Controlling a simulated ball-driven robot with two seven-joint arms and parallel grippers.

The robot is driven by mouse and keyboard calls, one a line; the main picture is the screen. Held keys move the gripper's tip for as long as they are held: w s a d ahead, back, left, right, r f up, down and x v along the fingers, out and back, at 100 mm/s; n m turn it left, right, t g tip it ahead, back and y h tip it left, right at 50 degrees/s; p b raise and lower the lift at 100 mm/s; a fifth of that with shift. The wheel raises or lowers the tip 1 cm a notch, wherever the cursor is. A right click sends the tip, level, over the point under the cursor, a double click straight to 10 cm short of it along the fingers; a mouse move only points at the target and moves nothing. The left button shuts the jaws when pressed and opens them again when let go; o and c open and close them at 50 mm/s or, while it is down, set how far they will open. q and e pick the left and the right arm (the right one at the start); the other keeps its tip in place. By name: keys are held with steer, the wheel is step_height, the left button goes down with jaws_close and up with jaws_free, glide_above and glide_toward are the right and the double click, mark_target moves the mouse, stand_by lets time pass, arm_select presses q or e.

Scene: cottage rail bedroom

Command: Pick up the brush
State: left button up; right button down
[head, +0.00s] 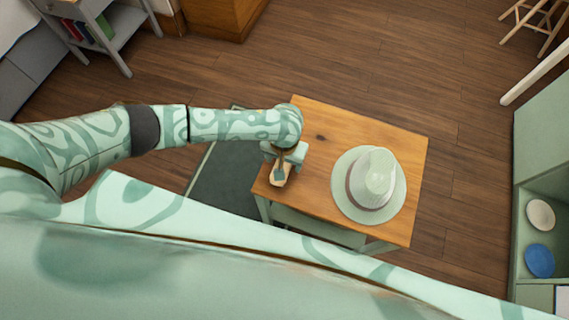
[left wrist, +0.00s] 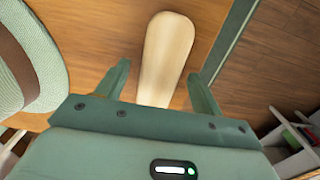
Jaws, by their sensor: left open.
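The brush (head: 281,174) lies near the left edge of the small wooden table (head: 330,125); only its pale wooden, rounded part shows. My left gripper (head: 285,158) is above it and covers part of it. In the left wrist view the brush (left wrist: 168,45) runs between the two fingers of my left gripper (left wrist: 160,76), which is open, with a gap on either side. The brush's near end is hidden behind the gripper body. My right gripper is not in view.
A pale green hat (head: 372,180) sits on the table to the right of the brush; it also shows at the left of the left wrist view (left wrist: 30,60). A green shelf (head: 535,150) stands at the right. A dark rug (head: 230,180) lies left of the table.

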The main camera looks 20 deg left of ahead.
arm_select(q)
steer(key=shift+r, duration=0.1)
steer(key=c, duration=1.2)
steer(key=shift+r, duration=0.1)
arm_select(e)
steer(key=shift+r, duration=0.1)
